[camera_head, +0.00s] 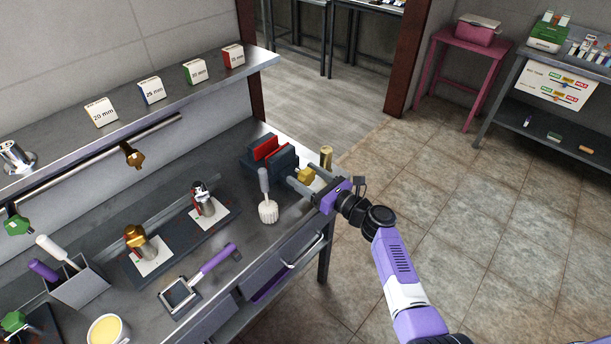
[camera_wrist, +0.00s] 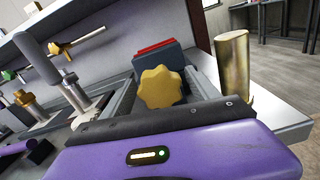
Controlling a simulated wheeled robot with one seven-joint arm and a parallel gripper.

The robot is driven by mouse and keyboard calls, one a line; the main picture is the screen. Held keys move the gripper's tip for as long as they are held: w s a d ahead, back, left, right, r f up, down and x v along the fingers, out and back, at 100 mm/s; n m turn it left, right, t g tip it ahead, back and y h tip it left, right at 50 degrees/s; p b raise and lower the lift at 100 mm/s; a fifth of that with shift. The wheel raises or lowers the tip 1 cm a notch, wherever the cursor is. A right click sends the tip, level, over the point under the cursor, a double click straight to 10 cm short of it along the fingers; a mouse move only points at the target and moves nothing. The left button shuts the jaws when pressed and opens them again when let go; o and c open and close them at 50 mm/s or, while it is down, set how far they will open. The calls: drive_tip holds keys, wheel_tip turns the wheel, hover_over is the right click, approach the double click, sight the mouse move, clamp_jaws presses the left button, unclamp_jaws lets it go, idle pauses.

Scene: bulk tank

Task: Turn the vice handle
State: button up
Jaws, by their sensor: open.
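The vice (camera_head: 272,160) is a dark block with red jaws at the far right end of the metal bench. Its handle is a yellow lobed knob (camera_head: 306,175) on the side facing my arm. In the wrist view the knob (camera_wrist: 160,88) shows straight ahead, with the vice (camera_wrist: 158,58) behind it. My gripper (camera_head: 301,178) is open, its fingers reaching toward the vice with the knob between them. In the wrist view the fingers (camera_wrist: 158,92) stand left and right of the knob. I cannot tell whether either finger touches it.
A brass cylinder (camera_head: 326,157) stands close beside the vice, right of my gripper in the wrist view (camera_wrist: 233,65). A grey-handled brush (camera_head: 267,200) stands close on the left. A purple-handled tool (camera_head: 197,280) lies nearer on the bench. The floor to the right is clear.

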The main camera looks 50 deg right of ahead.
drive_tip(key=shift+c, duration=0.3)
drive_tip(key=c, duration=1.3)
drive_tip(key=shift+f+n+b, duration=0.3)
drive_tip(key=shift+n+b, duration=0.8)
drive_tip(key=shift+b, duration=0.1)
drive_tip(key=n, duration=0.1)
drive_tip(key=n+b, duration=0.1)
drive_tip(key=shift+r+n, duration=0.2)
drive_tip(key=shift+n, duration=0.1)
drive_tip(key=o, duration=1.4)
drive_tip(key=shift+c, duration=0.2)
